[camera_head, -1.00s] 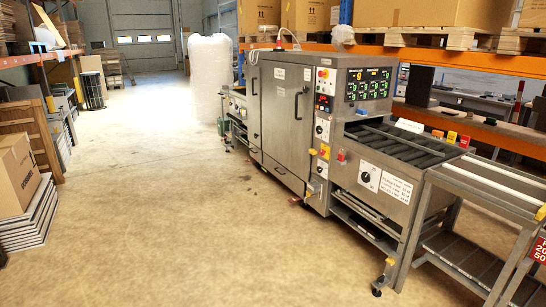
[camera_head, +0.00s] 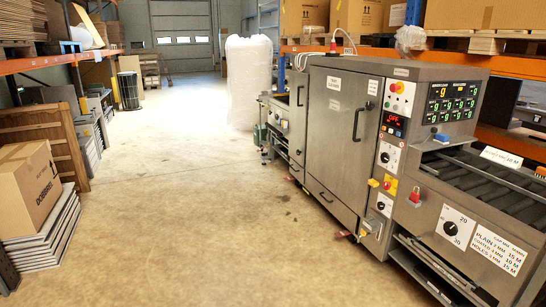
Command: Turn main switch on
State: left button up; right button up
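The tray cleaner (camera_head: 338,140) is a long grey steel machine along the right side. Its narrow control column carries a red button on yellow (camera_head: 399,87), a small display with red characters (camera_head: 392,123), and a dark rotary knob on a white plate (camera_head: 387,157). Lower down is a red-and-yellow switch (camera_head: 390,186), with another dark knob (camera_head: 381,206) on a white plate below it. Which one is the main switch, and its position, I cannot tell. Neither of my grippers is in view.
A larger dial (camera_head: 451,228) and a red part (camera_head: 415,197) sit on the conveyor section at right. The concrete floor (camera_head: 200,220) before the machine is clear. A cardboard box (camera_head: 28,187) on stacked trays stands at left. A wrapped white stack (camera_head: 249,82) stands behind.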

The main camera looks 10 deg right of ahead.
aim_at(387, 185)
jog(key=i, duration=2.05)
